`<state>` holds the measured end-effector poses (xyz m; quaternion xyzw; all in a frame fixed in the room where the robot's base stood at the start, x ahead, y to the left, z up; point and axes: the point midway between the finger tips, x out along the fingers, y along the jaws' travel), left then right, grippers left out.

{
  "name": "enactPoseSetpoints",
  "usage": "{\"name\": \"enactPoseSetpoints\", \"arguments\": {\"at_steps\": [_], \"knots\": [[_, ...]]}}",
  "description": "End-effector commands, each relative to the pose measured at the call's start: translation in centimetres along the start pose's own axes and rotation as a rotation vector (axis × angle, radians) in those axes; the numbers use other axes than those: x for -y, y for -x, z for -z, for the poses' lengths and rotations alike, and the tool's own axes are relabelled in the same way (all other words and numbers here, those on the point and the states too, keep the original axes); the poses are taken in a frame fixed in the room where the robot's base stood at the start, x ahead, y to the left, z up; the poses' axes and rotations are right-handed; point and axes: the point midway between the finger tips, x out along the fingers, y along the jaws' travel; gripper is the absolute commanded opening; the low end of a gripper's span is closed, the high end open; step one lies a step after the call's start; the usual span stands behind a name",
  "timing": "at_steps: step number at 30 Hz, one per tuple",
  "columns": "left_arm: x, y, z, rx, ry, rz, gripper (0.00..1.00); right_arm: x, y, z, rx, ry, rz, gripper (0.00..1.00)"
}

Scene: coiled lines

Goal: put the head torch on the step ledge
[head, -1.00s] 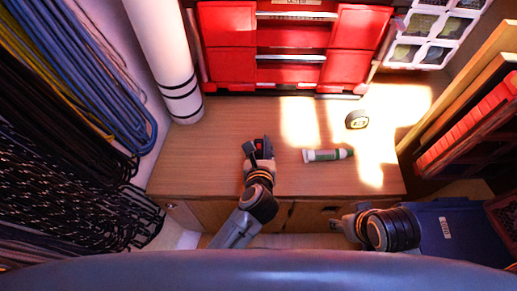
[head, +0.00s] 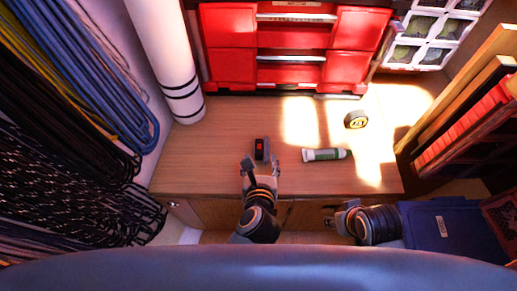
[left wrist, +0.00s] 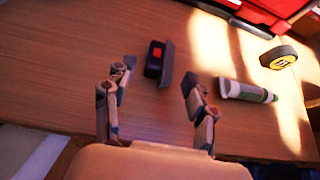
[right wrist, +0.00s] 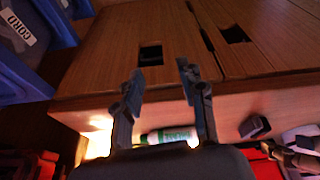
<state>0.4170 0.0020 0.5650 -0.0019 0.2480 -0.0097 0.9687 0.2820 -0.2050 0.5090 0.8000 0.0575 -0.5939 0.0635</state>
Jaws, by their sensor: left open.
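The head torch (head: 261,149), a small dark block with a red patch, lies on the wooden worktop; it also shows in the left wrist view (left wrist: 155,60). My left gripper (head: 261,168) is open and empty just in front of it. In the left wrist view the torch sits beyond the gap between the fingers (left wrist: 158,82), apart from them. My right gripper (right wrist: 160,70) is open and empty, low in front of the cupboard doors. I cannot tell for sure which surface is the step ledge.
A white-green tube (head: 324,155) and a round dark-and-yellow roll (head: 356,119) lie right of the torch. A red drawer unit (head: 230,50) stands behind. A white roll (head: 165,60) and coiled ropes (head: 90,60) are at left. A blue bin (head: 450,225) is at front right.

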Motion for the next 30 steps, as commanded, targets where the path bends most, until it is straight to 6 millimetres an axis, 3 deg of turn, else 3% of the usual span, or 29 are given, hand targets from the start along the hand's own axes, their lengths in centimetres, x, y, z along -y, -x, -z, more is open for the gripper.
{"name": "enactPoseSetpoints", "arguments": {"at_steps": [3, 9, 30], "knots": [[0.0, 2.6, -0.1, -0.002, 0.001, 0.0, 0.56, 0.2, -1.4, -0.2, 0.01, 0.001, 0.003, 0.4], [0.0, 4.9, 0.0, -0.001, 0.0, 0.0, 0.56, 0.3, -2.8, -0.4, 0.016, 0.003, 0.004, 0.4], [-0.1, 5.3, -0.2, 0.01, -0.007, 0.0, 0.56, 0.6, -3.0, -0.4, 0.017, 0.005, 0.001, 0.4]]}}
